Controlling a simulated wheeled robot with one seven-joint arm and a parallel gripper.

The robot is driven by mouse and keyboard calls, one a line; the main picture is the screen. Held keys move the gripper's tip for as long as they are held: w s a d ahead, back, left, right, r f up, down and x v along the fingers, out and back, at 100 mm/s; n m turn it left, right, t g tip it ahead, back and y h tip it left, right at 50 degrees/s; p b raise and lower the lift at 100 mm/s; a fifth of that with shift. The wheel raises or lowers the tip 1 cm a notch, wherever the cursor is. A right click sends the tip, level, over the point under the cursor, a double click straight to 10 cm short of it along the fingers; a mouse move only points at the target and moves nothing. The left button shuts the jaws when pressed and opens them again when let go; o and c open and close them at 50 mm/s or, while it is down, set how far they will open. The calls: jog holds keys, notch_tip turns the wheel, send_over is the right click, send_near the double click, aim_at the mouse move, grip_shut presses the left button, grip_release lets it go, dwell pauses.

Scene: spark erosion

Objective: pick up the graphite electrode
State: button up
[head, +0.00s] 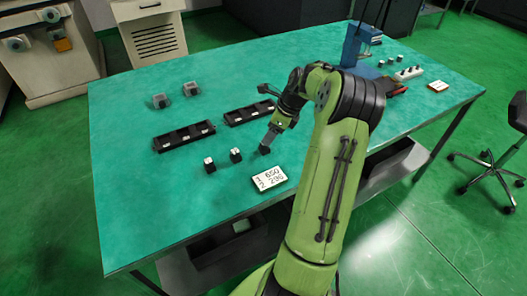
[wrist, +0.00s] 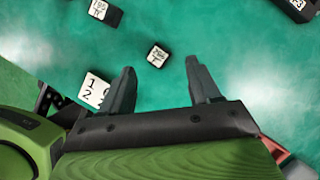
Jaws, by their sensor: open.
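Two small dark blocks with white labelled tops stand on the green table (head: 130,215). The nearer-to-gripper dark block (head: 236,155) also shows in the wrist view (wrist: 159,55), ahead of and between the fingertips. The other dark block (head: 210,165) is farther left; in the wrist view it is near the top edge (wrist: 105,13). They look like graphite electrodes, but I cannot read the labels surely. My gripper (head: 267,144) is just right of the nearer block in the head view. In the wrist view my gripper (wrist: 160,70) is open, with nothing between its fingers.
A white number card (head: 269,179) lies near the front edge. Two black trays (head: 184,137) (head: 249,113) lie behind the blocks, with two grey blocks (head: 160,101) (head: 191,89) farther back. A blue stand (head: 357,45) is at the back right. The left table area is clear.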

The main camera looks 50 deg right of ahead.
aim_at(264, 147)
jog(key=b+x, duration=0.2)
jog(key=x, duration=0.3)
jog(key=shift+s+a+f, duration=0.15)
jog(key=shift+c, duration=0.3)
